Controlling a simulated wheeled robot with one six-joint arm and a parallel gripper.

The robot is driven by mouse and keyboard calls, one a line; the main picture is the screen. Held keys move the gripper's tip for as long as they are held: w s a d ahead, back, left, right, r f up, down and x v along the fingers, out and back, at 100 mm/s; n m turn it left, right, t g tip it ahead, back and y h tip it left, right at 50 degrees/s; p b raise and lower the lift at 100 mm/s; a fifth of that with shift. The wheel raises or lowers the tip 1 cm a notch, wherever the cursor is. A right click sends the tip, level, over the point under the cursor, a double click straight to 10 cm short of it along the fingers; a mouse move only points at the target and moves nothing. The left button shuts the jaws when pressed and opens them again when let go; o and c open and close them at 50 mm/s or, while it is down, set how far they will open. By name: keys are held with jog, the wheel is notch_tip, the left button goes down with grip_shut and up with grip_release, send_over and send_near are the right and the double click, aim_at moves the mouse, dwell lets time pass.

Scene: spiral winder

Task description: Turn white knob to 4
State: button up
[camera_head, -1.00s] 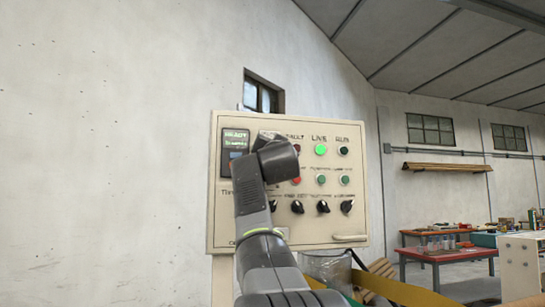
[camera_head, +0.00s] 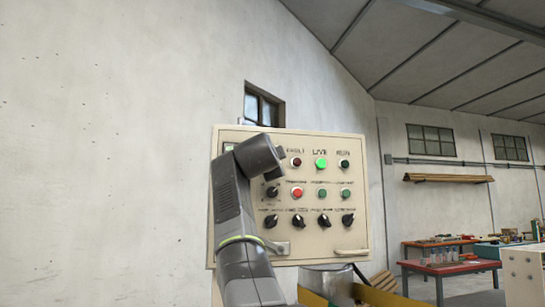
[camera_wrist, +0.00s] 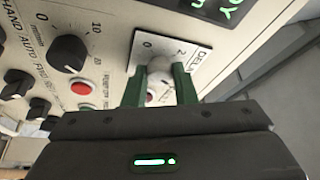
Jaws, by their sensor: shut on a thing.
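The white knob (camera_wrist: 160,68) is on a light plate marked 0 and 2 on the cream control panel (camera_wrist: 112,38). My gripper (camera_wrist: 159,88) has its green fingers on both sides of the knob, shut on it. A small red spot shows between the fingers below the knob; I cannot tell whether it belongs to it. The knob's pointer and the mark 4 cannot be made out. In the head view my wrist covers the upper left of the panel (camera_head: 300,255), and the knob and fingertips are hidden there.
A large black dial (camera_wrist: 68,53) and a red button (camera_wrist: 81,88) lie left of my gripper in the wrist view. A green display (camera_wrist: 210,20) is close above right. Several black selectors (camera_head: 298,221) line the panel's lower part. A latch handle (camera_head: 350,252) sticks out bottom right.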

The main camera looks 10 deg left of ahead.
jog(key=shift+w+a+f+m+g+h+p, duration=0.15)
jog(key=shift+m+g+p, duration=0.25)
jog(key=shift+m, duration=0.35)
jog(key=shift+s+d+r+m+g+h+p, duration=0.1)
jog(key=shift+m+g+h+p, duration=0.1)
jog(key=shift+m+p, duration=0.45)
jog(key=shift+m, duration=0.3)
jog(key=o, duration=1)
jog(key=shift+a, duration=0.2)
jog(key=shift+d, duration=0.1)
jog(key=s+b, duration=0.4)
jog(key=s, duration=1)
jog(key=shift+f+b, duration=0.25)
jog(key=shift+b, duration=0.15)
jog(key=shift+w, duration=0.15)
